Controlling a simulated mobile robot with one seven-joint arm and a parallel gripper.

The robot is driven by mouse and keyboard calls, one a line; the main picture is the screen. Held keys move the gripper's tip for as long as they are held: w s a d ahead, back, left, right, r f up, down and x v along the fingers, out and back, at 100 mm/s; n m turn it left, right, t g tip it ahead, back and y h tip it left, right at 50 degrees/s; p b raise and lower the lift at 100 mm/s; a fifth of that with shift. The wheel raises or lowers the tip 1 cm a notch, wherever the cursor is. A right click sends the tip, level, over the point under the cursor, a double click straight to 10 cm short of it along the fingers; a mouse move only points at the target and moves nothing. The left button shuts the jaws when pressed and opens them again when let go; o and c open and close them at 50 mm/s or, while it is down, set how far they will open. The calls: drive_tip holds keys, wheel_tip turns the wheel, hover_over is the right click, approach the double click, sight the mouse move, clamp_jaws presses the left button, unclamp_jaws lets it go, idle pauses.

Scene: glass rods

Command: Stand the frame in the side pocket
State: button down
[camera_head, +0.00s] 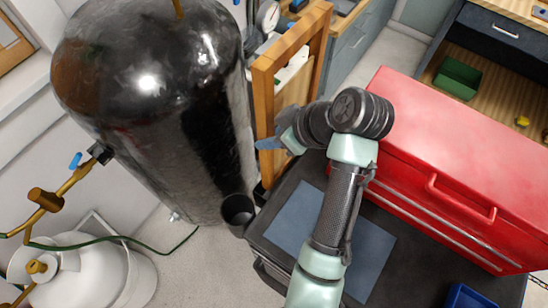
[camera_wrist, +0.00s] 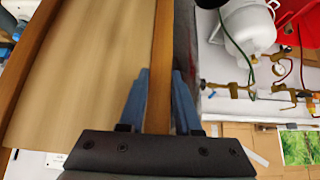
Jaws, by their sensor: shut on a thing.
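The wooden frame (camera_head: 263,105) stands roughly upright beside the large black tank in the head view, with a tan panel inside its edges. My gripper (camera_head: 268,143) is at its near upright bar. In the wrist view my gripper's blue fingers (camera_wrist: 160,100) are shut on that bar (camera_wrist: 160,60), one on each side, and the tan panel (camera_wrist: 90,70) fills the left. The frame's lower end comes down by a dark edge (camera_head: 260,193) at the cart's left side. I cannot tell whether this is the side pocket or whether the frame is inside it.
The black tank (camera_head: 150,110) stands close left of the frame. A black cup-like holder (camera_head: 238,211) is at the cart's left edge. A red toolbox (camera_head: 450,150) covers the cart's right side. A blue-grey mat (camera_head: 290,215) lies on the cart's dark top (camera_head: 400,275).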

sight(272, 160)
wheel_tip(272, 160, down, 10)
drive_tip(key=shift+w+d+r+p, duration=0.1)
drive_tip(key=shift+p, duration=0.75)
drive_tip(key=shift+f, duration=0.2)
drive_tip(key=c, duration=0.6)
unclamp_jaws()
drive_tip(key=shift+r, duration=0.2)
drive_tip(key=b+v, duration=0.2)
drive_tip(key=v, duration=1)
drive_tip(key=shift+f, duration=0.1)
